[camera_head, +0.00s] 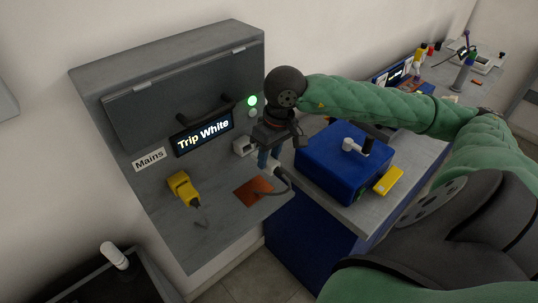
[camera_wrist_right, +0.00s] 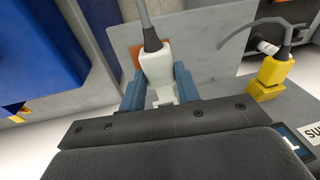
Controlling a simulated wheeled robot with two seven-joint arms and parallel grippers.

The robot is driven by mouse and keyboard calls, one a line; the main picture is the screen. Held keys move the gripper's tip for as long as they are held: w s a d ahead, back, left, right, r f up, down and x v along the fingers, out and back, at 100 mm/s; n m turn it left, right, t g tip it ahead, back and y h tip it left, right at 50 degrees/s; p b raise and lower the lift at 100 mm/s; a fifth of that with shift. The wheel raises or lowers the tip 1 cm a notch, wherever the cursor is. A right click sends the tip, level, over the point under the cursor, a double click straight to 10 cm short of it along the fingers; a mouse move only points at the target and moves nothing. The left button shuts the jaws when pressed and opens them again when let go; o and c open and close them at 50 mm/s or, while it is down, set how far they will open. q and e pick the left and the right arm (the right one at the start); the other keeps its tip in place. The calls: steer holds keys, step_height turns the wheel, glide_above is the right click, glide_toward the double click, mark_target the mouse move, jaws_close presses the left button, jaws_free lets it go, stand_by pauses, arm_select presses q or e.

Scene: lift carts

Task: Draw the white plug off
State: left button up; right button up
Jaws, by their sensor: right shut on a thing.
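The white plug (camera_wrist_right: 157,66) sits between the two blue fingers of my right gripper (camera_wrist_right: 160,88), which is shut on it. Its grey cable leads away from the fingers. In the head view, my right gripper (camera_head: 268,160) is above the panel's ledge, with the white plug (camera_head: 276,170) at its fingertips, partly hidden. A pale socket (camera_head: 243,146) is just left of the fingers; the plug appears apart from it. The display (camera_head: 204,134) reads "Trip White". My left gripper is not in view.
A yellow plug (camera_head: 183,187) is on the grey panel (camera_head: 190,235), near the "Mains" label (camera_head: 149,159). A brown-orange patch (camera_head: 254,191) lies below my gripper. A blue box (camera_head: 342,165) with a yellow piece (camera_head: 388,180) stands close on the right. A green lamp (camera_head: 252,101) glows.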

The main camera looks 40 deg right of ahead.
steer(key=shift+r+p, duration=0.5)
steer(key=shift+r, duration=3)
steer(key=shift+w+f, duration=0.1)
